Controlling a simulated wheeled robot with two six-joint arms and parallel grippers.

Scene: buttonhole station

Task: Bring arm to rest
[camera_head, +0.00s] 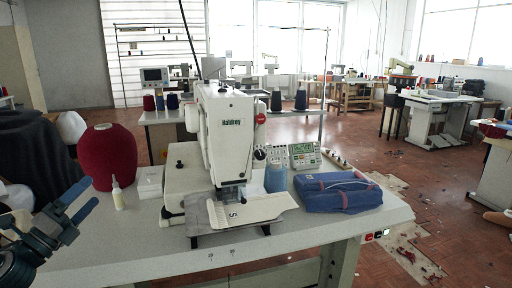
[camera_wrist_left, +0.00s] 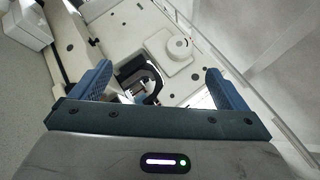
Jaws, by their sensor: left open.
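My left gripper (camera_head: 80,202) is at the left edge of the head view, above the near left part of the table (camera_head: 110,262). Its two blue fingers are apart with nothing between them. In the left wrist view the gripper (camera_wrist_left: 158,88) also shows open and empty, with part of the white sewing machine (camera_wrist_left: 125,35) beyond the fingers. In the head view the sewing machine (camera_head: 225,130) stands mid-table, well to the right of the gripper. My right gripper is not in either view.
A small bottle (camera_head: 118,194) and a large red thread cone (camera_head: 103,155) stand near the left gripper. Folded blue denim (camera_head: 338,191) lies right of the machine, beside a blue container (camera_head: 276,177). The table's front left surface is clear.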

